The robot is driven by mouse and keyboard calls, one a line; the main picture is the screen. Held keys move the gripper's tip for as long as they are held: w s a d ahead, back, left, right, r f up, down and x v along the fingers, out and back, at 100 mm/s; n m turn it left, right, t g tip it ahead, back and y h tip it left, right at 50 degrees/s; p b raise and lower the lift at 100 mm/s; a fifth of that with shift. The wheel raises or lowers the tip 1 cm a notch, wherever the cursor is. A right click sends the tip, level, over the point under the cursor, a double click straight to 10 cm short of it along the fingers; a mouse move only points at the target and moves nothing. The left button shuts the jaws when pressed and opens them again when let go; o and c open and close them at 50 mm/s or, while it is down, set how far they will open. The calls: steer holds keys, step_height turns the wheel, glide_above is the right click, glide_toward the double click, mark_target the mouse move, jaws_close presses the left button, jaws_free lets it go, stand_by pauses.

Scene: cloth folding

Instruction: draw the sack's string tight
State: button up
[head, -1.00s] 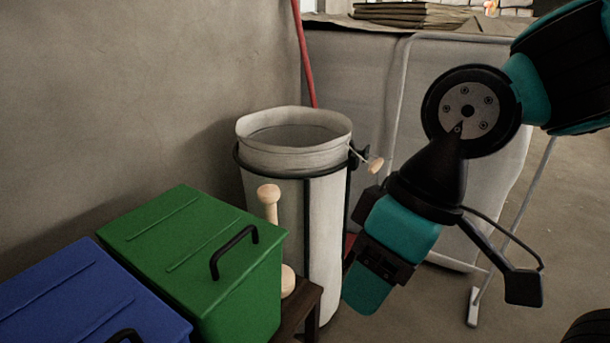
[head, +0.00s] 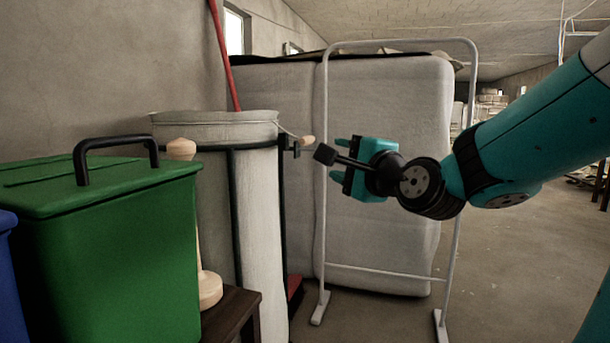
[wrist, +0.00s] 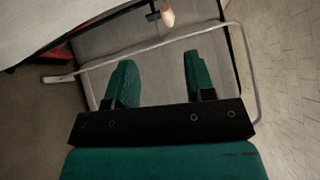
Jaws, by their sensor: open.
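The sack (head: 265,205) is a tall pale cloth bag hung in a dark frame stand, left of centre in the head view. Its string (head: 290,131) runs from the rim to a small wooden toggle (head: 306,140) at the right side. The toggle also shows at the top of the wrist view (wrist: 167,17), beyond the fingertips. My gripper (head: 335,158) is open and empty, pointing left toward the sack, right of the toggle and apart from it. In the wrist view its two teal fingers (wrist: 157,72) are spread with nothing between them. The sack's mouth is seen nearly edge-on.
A green lidded bin (head: 110,240) stands front left, with a blue bin (head: 8,275) beside it. A wooden post (head: 182,150) stands between bin and sack. A white metal rail (head: 460,225) and a large padded grey block (head: 385,230) stand behind my gripper. Floor at right is open.

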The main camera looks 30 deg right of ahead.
steer(key=d, duration=0.1)
steer(key=m+p, duration=0.1)
steer(key=p, duration=0.7)
glide_toward(308, 140)
steer(key=shift+h, duration=0.4)
steer(key=w+p, duration=0.2)
steer(key=w, duration=0.1)
steer(key=w+p, duration=0.3)
steer(key=w+d+p, duration=0.1)
steer(key=w+p, duration=0.2)
steer(key=w, duration=0.1)
steer(key=shift+w+r, duration=0.1)
steer(key=shift+r, duration=0.2)
steer(key=shift+w+f+p, duration=0.15)
steer(key=shift+w+p, duration=0.2)
steer(key=shift+w, duration=0.2)
steer(key=shift+c, duration=0.4)
